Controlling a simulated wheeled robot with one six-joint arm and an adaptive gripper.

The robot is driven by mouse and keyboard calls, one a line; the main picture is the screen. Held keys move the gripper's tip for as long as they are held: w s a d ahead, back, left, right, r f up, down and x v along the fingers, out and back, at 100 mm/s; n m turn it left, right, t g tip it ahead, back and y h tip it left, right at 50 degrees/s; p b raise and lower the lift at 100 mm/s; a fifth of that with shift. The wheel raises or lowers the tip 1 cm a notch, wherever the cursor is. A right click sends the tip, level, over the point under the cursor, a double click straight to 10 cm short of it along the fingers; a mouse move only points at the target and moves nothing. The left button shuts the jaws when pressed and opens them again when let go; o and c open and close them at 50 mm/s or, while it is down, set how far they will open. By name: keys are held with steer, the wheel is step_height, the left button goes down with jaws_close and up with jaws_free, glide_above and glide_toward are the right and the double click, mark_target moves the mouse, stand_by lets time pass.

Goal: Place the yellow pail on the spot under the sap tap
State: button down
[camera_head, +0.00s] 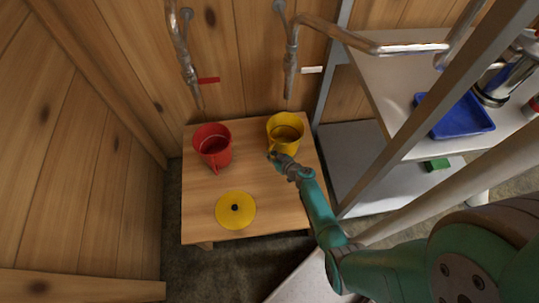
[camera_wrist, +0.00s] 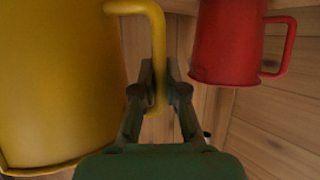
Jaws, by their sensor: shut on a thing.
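The yellow pail (camera_head: 285,120) is upright at the back right of the wooden table, below the mouth of the right-hand pipe tap (camera_head: 291,62). My gripper (camera_head: 281,160) comes from the front right and is shut on the pail's handle. In the wrist view the fingers (camera_wrist: 160,78) close around the yellow handle (camera_wrist: 158,35), with the pail's body (camera_wrist: 60,80) on the left. I cannot tell whether the pail's base touches the table. A second pipe tap (camera_head: 183,62) hangs further left. Any marked spot under the pail is hidden.
A red pail (camera_head: 212,146) stands to the left, under the left tap; it also shows in the wrist view (camera_wrist: 228,40). A yellow disc with a black knob (camera_head: 235,209) lies at the table's front. A shelf with a blue tray (camera_head: 462,117) is at right. The table's front left is clear.

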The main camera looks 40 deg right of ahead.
steer(key=shift+f, duration=0.55)
steer(key=c, duration=1.2)
jaws_free()
